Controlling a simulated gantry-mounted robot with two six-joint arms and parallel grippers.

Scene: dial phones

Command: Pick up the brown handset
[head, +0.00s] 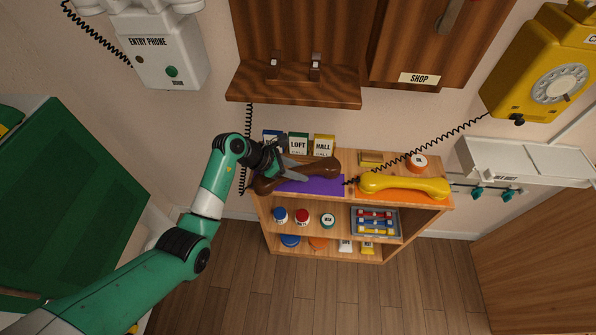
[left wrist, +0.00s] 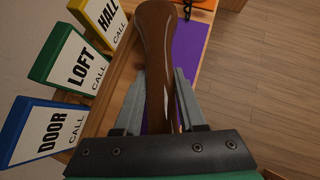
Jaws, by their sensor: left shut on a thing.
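The brown handset (head: 322,168) lies over the purple mat (head: 318,187) on top of the wooden shelf unit. It also shows in the left wrist view (left wrist: 157,50), running up between the fingers. My left gripper (head: 288,174) has its two fingers on either side of the handset's grip and is shut on it. In the left wrist view the left gripper (left wrist: 162,100) hides the near end of the handset. I cannot tell whether the handset is clear of the mat. My right gripper is not in view.
A yellow handset (head: 404,187) lies on an orange mat to the right. Door, LOFT (head: 298,143) and HALL (head: 324,144) cards stand behind the brown handset. A wooden wall phone (head: 294,85) with an empty cradle hangs above. Lower shelves hold tins and a grey tray (head: 376,237).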

